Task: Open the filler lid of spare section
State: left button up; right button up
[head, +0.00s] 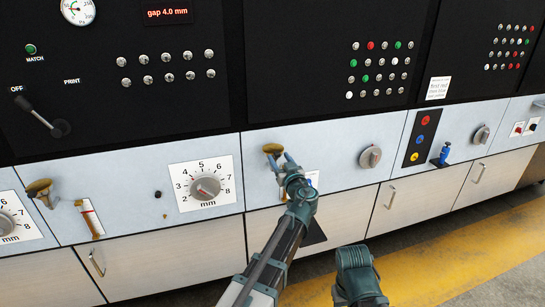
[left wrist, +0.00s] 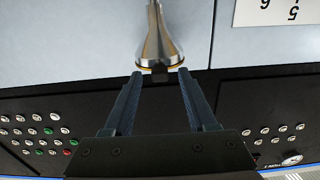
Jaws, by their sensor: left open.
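A brass-coloured round lid (head: 272,148) sticks out at the top left of the pale middle front panel, and I can read no label naming its section. In the left wrist view a shiny metal funnel-shaped piece with a brass rim (left wrist: 158,45) lies just beyond my fingertips. My left gripper (head: 283,162) is close below and right of the lid in the head view. Its two fingers (left wrist: 160,74) are open, with nothing held between them. Whether a finger touches the lid I cannot tell. My right gripper's fingers do not show.
A similar brass lid (head: 38,187) is at the far left, beside a gauge slot (head: 89,218). A grey dial knob (head: 371,157) is right of my left gripper, and a numbered dial (head: 205,188) is left of it. Cabinet doors with handles lie below. The yellow-marked floor is clear.

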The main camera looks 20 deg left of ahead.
pick_arm(q)
jog(key=shift+w+a, duration=0.15)
jog(key=shift+w, duration=0.1)
jog(key=shift+c, duration=0.3)
grip_shut()
dwell(1.0)
